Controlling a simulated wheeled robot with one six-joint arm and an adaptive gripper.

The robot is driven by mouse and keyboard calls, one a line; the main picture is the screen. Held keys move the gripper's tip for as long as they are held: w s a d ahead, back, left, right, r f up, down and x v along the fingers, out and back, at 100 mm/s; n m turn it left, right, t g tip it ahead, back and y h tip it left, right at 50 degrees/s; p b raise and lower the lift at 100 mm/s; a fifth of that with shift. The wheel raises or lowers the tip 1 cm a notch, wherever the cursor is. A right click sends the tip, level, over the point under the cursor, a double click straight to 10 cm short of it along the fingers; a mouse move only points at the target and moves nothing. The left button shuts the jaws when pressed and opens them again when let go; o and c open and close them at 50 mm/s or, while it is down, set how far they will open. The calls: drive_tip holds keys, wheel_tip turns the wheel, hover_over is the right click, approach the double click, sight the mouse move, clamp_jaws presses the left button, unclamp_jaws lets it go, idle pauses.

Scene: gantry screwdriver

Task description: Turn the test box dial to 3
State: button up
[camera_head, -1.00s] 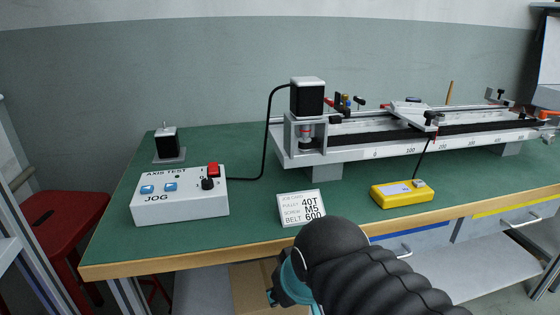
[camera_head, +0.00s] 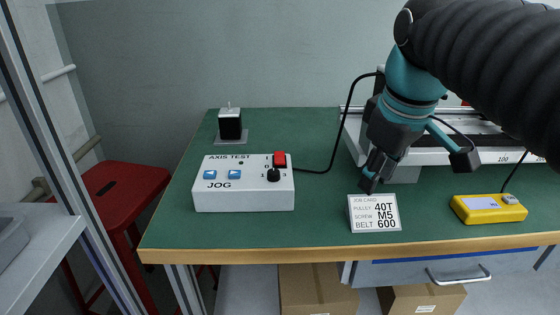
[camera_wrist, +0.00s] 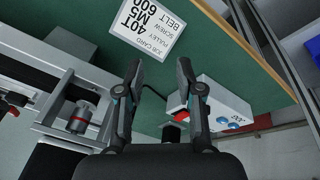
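The white test box (camera_head: 243,196), labelled AXIS TEST and JOG, sits on the left part of the green bench. Its black dial (camera_head: 274,175) is at the right of the top, just in front of a red switch (camera_head: 280,159). The dial's exact setting is too small to read. My gripper (camera_head: 417,170) is open and empty, above the bench to the right of the box and apart from it. In the wrist view my gripper (camera_wrist: 159,70) shows two spread fingers, with the test box (camera_wrist: 228,108) right of them and its red switch (camera_wrist: 184,93) beside the right finger.
A job card (camera_head: 374,213) reading 40T, M5, 600 stands below my gripper. A yellow device (camera_head: 488,209) lies at right. The gantry (camera_head: 440,157) is behind my arm. A small motor (camera_head: 230,124) stands at the back left.

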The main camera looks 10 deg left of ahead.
drive_tip(key=w+a+r+n+g, duration=0.1)
drive_tip(key=w+a+r+n, duration=0.4)
drive_tip(key=a, duration=0.4)
drive_tip(key=n+g, duration=0.2)
drive_tip(key=n, duration=0.5)
approach(274, 171)
drive_tip(key=shift+h, duration=0.4)
drive_tip(key=f+b, duration=0.2)
drive_tip(key=f, duration=0.1)
drive_tip(key=f+b, duration=0.5)
drive_tip(key=shift+s+a+f, duration=0.15)
drive_tip(key=shift+a+f, duration=0.2)
clamp_jaws()
